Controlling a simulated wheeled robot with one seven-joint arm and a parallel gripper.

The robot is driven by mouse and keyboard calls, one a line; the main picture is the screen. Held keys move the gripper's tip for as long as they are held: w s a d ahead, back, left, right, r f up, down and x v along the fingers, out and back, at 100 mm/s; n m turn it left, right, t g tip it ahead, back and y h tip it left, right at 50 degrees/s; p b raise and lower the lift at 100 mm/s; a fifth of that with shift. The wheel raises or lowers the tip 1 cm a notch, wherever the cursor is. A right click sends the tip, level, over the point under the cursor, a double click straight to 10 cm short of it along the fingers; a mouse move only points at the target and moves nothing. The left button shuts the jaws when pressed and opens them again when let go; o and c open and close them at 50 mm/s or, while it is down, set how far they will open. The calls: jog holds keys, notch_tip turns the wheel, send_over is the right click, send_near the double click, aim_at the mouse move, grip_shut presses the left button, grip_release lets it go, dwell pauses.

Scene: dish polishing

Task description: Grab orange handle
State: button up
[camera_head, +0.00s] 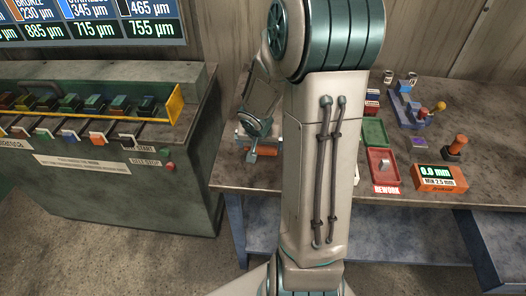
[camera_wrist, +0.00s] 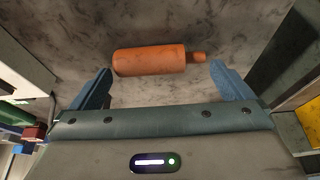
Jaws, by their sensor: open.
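The orange handle (camera_wrist: 150,61) lies on its side across the wrist view, its thick body to the left and a narrow neck with a small knob to the right. My gripper (camera_wrist: 160,70) is open, with one blue finger near each end of the handle. The handle sits between and slightly beyond the fingertips, and I see no clear grip on it. In the head view an orange piece (camera_head: 266,151) shows on the bench just left of my arm, beside a blue finger; my arm hides much of that spot.
The bench (camera_head: 226,177) also holds a green tray, a red tray (camera_head: 382,178), an orange gauge (camera_head: 440,178) and an upright orange-topped tool (camera_head: 457,146) at right. A green machine (camera_head: 120,190) with several levers stands at left. In the wrist view, blocks flank both sides.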

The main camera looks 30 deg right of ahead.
jog(key=shift+w+d+f, duration=0.15)
jog(key=shift+w+f, duration=0.05)
jog(key=shift+f, duration=0.45)
jog(key=c, duration=0.7)
jog(key=shift+r, duration=0.1)
